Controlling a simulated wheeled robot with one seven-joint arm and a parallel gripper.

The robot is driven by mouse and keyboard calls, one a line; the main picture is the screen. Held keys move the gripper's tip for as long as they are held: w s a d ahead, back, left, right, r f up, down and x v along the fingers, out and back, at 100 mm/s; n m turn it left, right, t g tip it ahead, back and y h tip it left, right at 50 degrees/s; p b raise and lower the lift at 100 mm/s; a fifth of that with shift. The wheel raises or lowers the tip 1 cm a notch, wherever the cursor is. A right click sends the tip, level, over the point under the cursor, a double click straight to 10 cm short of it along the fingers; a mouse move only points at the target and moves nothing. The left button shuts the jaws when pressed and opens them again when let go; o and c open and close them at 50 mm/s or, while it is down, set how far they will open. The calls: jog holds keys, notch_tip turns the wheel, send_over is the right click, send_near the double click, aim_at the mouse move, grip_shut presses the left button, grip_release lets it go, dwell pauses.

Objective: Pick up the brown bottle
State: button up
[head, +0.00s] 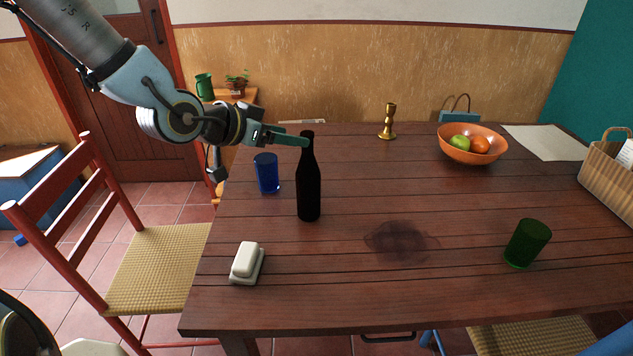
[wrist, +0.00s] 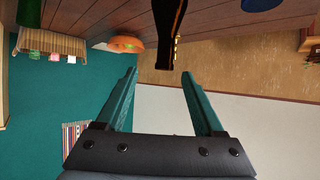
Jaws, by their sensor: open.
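The bottle (head: 308,190) is very dark, almost black, and stands upright on the wooden table left of its middle. My gripper (head: 304,139) is at the height of the bottle's neck, reaching in from the left. Its fingers overlap the neck in the head view. The wrist view appears upside down. There the bottle (wrist: 167,25) hangs from the top edge, its mouth between or just beyond the tips of my gripper (wrist: 160,73). The fingers are spread and empty, with a gap on both sides of the neck. The bottle's base is out of the wrist view.
A blue cup (head: 267,173) stands close left of the bottle. A white butter dish (head: 247,262) is nearer the front. A dark stain (head: 402,241) marks the table.

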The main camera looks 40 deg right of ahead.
jog(key=x, duration=0.4)
jog(key=shift+d+f, duration=0.1)
jog(key=shift+d, duration=0.25)
jog(key=x, duration=0.1)
jog(key=p+x, duration=0.1)
jog(key=x, duration=0.2)
jog(key=shift+w+d+p, duration=0.35)
jog(key=shift+w+d, duration=0.05)
jog(key=shift+w+d+f, duration=0.1)
jog(key=shift+d+f, duration=0.25)
jog(key=shift+d, duration=0.05)
grip_shut()
dwell(0.5)
